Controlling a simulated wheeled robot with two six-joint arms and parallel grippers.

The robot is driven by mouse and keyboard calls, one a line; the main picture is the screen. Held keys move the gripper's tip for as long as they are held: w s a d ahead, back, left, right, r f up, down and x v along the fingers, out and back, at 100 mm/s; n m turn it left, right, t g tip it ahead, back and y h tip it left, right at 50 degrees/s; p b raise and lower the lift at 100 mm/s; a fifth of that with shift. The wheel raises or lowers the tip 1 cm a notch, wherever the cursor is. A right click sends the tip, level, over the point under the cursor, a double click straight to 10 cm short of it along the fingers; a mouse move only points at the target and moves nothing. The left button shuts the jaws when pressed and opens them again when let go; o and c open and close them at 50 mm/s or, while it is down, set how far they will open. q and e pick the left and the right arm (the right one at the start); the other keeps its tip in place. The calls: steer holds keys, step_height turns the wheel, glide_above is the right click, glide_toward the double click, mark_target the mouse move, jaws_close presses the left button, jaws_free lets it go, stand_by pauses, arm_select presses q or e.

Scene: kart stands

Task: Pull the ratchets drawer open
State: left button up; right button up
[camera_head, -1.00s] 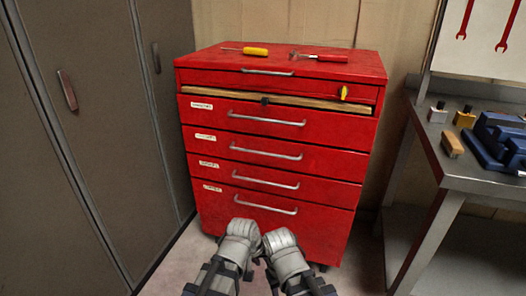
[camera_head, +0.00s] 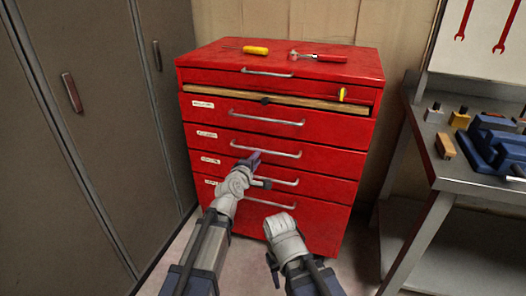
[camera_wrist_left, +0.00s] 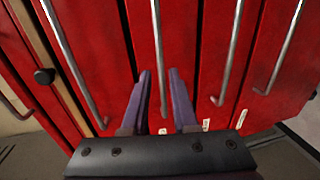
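The red cabinet (camera_head: 345,162) has several drawers with long silver handles and small white labels too small to read, so I cannot tell which is the ratchets drawer. My left gripper (camera_head: 257,157) is at the third drawer's handle (camera_head: 275,153). In the left wrist view, the left gripper (camera_wrist_left: 158,85) is open, its two purple fingers on either side of that handle (camera_wrist_left: 157,45); I see no clear grip. The drawers with handles look shut. My right gripper (camera_head: 283,230) is low before the bottom drawer; its fingers are hidden.
A yellow-handled screwdriver (camera_head: 254,50) and a red-handled tool (camera_head: 320,57) lie on the cabinet top. A wooden strip (camera_head: 230,95) shows below the top drawer. Grey lockers (camera_head: 95,120) stand left, a metal bench (camera_head: 465,178) with a blue vise (camera_head: 490,140) right.

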mark_target(263, 151)
arm_select(q)
steer(key=b+x, duration=0.1)
steer(key=x, duration=0.6)
steer(key=shift+w+d, duration=0.1)
steer(key=shift+w, duration=0.15)
jaws_close()
steer(key=shift+s, duration=0.1)
stand_by(1.0)
